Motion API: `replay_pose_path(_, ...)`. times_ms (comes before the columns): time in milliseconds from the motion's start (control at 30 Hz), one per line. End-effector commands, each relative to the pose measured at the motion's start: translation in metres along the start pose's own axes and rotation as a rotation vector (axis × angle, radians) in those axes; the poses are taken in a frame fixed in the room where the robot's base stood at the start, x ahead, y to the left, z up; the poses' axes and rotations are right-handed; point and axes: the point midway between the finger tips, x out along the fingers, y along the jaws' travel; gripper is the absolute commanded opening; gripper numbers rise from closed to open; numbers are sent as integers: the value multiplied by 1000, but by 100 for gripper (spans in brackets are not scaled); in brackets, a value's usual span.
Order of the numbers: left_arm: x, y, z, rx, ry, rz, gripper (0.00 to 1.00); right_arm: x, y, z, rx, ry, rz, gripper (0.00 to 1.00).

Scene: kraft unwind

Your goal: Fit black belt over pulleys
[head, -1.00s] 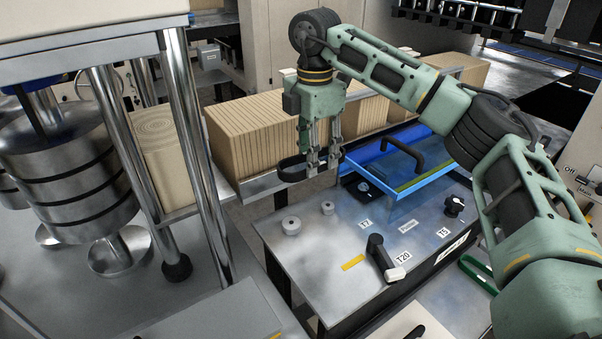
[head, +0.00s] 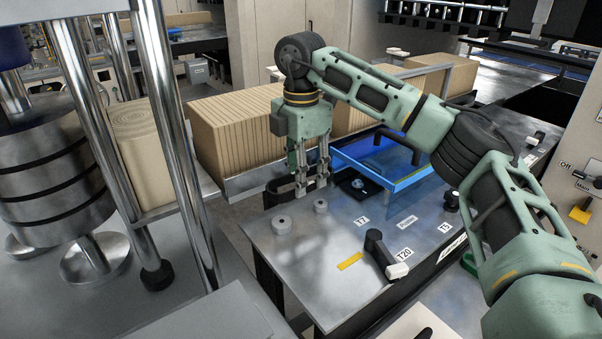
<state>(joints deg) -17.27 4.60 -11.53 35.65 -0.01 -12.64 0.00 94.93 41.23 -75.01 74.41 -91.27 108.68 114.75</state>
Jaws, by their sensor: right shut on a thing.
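My right gripper (head: 313,192) is shut on the black belt (head: 276,190) and points down. The belt shows as a dark band to the left of the fingers, partly hidden by them. Two small grey pulleys stand on the metal table top: a larger one (head: 281,224) at the front left and a smaller one (head: 320,206) behind it to the right. The fingertips are just above and behind the smaller pulley in the picture. The belt appears apart from the larger pulley; I cannot tell whether it touches the smaller one. My left gripper is not in view.
A blue tray (head: 417,177) lies at the back of the table (head: 310,258). A black-handled lever (head: 379,250), a black knob (head: 451,200) and labels are at the right. Bundled brown board (head: 236,140) stands behind. Chrome posts (head: 176,150) rise at the left.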

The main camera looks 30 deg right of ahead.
Motion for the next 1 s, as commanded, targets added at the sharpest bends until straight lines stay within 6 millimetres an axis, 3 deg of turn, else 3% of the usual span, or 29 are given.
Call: replay_pose_path(1000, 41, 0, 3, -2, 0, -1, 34, 53, 0, 0, 0, 0, -1, 15)
